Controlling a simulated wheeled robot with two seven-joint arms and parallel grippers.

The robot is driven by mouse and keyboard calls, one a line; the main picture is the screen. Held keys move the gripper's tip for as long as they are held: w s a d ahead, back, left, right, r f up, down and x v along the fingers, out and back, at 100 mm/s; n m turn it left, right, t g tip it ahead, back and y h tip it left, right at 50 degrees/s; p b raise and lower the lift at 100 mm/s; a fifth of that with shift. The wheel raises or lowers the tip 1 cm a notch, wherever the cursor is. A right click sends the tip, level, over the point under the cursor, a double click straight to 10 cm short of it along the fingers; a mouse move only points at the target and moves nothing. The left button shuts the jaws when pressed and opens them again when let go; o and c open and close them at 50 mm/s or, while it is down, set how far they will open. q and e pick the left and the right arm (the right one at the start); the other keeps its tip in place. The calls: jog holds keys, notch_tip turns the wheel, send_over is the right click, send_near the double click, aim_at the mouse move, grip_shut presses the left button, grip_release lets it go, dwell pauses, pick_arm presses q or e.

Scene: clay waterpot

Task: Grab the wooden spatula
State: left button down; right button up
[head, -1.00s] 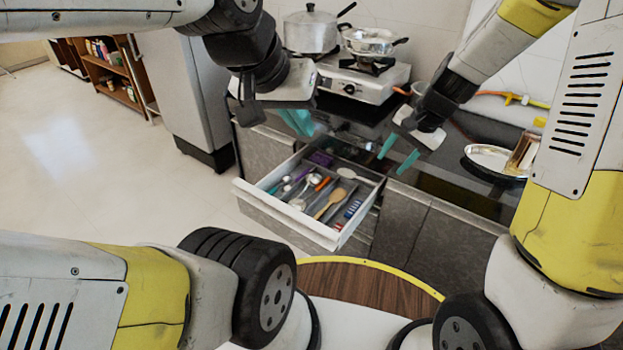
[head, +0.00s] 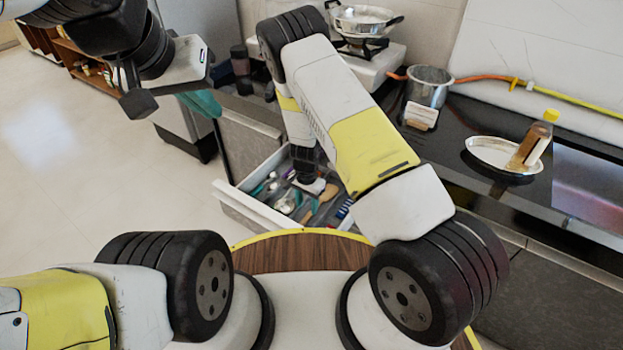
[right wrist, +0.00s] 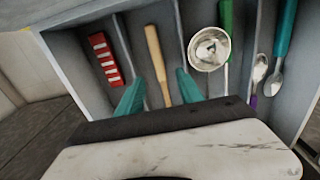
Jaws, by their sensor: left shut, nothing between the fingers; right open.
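The wooden spatula lies in the open drawer (head: 245,208). Its pale handle (right wrist: 153,48) shows in the right wrist view, running down between my right gripper's two teal fingers; its lower part is hidden behind the gripper body. In the head view, part of the spatula (head: 329,192) shows beside my right arm. My right gripper (right wrist: 159,80) is open, with one finger on each side of the handle; I cannot tell whether they touch it. My left gripper (head: 203,103) is shut and empty, up at the left, away from the drawer.
Beside the spatula lie a red-and-white item (right wrist: 104,60), a ladle (right wrist: 210,48) and spoons (right wrist: 271,78), split by dividers. A stove holds a pan (head: 362,20).

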aim_at(308, 216)
notch_tip(308, 216, down, 5)
jog(key=shift+w+d+f, duration=0.1)
jog(key=shift+w+f, duration=0.05)
jog(key=shift+f, duration=0.05)
grip_shut()
